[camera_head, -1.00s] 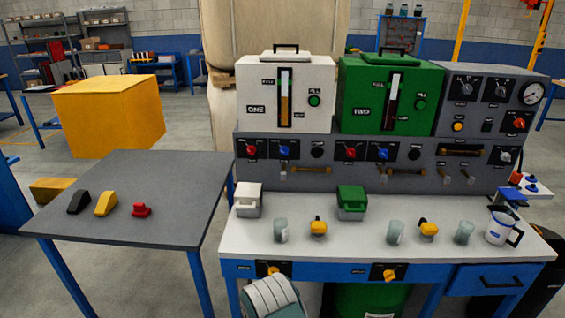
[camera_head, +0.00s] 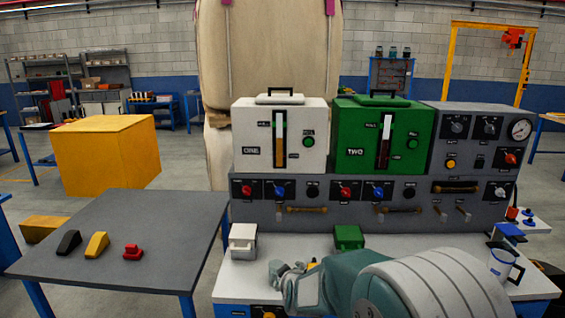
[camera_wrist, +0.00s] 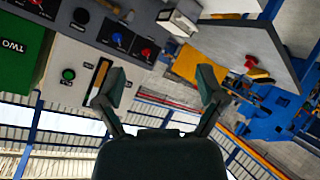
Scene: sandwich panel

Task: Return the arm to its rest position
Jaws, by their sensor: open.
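My arm shows as grey and teal links in the lower middle of the head view, in front of the white-topped bench (camera_head: 238,285). In the wrist view my gripper (camera_wrist: 160,88) is open, its two dark fingers spread with nothing between them. That view is strongly tilted, with the panel (camera_wrist: 95,52) at left and the grey side table (camera_wrist: 235,38) at upper right. Both lie beyond the fingers, which look clear of them. In the head view my arm hides much of the bench top and the small things on its middle.
The white box (camera_head: 280,140) and green box (camera_head: 345,140) stand on the grey console (camera_head: 330,215). The left table (camera_head: 90,205) holds black, yellow and red pieces.

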